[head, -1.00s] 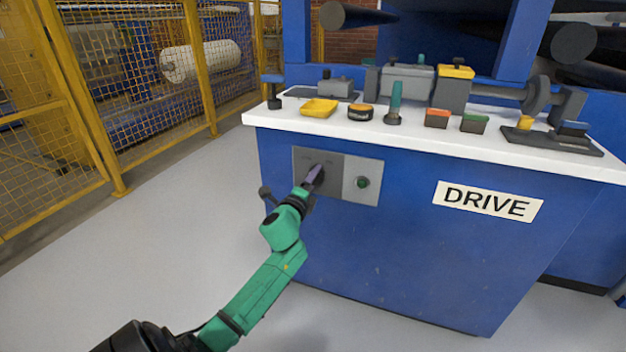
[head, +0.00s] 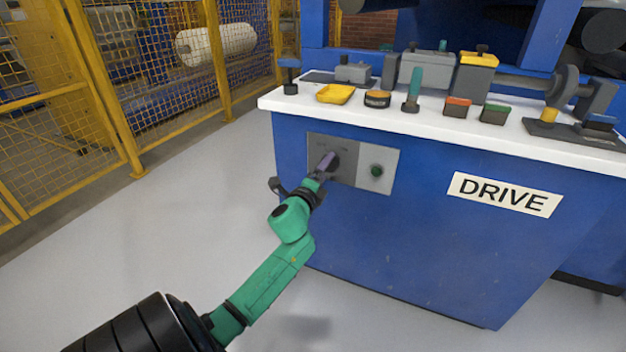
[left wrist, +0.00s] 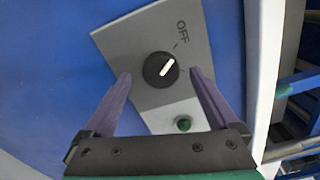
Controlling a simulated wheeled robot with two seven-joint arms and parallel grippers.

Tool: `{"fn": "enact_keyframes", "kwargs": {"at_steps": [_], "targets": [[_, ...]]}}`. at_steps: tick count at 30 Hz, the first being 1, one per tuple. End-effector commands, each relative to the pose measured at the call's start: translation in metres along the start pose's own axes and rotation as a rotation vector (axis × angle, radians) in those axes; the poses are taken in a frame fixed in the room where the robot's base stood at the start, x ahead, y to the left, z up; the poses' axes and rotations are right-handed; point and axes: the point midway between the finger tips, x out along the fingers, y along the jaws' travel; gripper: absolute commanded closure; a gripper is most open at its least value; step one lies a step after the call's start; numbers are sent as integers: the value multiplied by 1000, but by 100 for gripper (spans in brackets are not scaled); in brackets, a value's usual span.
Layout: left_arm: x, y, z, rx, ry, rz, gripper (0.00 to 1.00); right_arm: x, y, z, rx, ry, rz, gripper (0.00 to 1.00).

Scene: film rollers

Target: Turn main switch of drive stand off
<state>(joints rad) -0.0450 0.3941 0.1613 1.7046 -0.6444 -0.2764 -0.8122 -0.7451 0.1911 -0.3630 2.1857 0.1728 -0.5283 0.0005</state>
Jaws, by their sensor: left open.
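The blue drive stand (head: 400,235) carries a grey switch panel (head: 385,165) on its front, left of the DRIVE label. In the left wrist view the main switch (left wrist: 160,69) is a round black knob with a white pointer line. The line slants toward the upper right, roughly in line with a short mark beside the OFF lettering (left wrist: 182,31). A green button (left wrist: 183,124) sits on the lighter plate beside it. My left gripper (left wrist: 163,82) is open, its purple fingers on either side of the knob with gaps visible. It also shows before the panel in the head view (head: 327,163).
The white top (head: 300,103) of the stand overhangs the panel and bears a yellow tray (head: 335,94), a tape roll (head: 377,98) and several tools. A yellow mesh fence (head: 170,75) stands at left. Grey floor (head: 180,220) is clear between them.

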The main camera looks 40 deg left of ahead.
Motion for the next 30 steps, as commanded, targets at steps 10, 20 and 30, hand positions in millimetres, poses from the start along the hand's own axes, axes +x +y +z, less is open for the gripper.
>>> {"fn": "enact_keyframes", "kwargs": {"at_steps": [10,20,30], "targets": [[-98,0,1,-2,-2,6,6,-23,18,-7,-22,-172,63,50],[-124,0,0,2,0,1,6,-24,20,-5,-23,-190,69,50],[-124,0,0,1,0,1,6,-24,20,-5,-23,-188,68,50]]}}
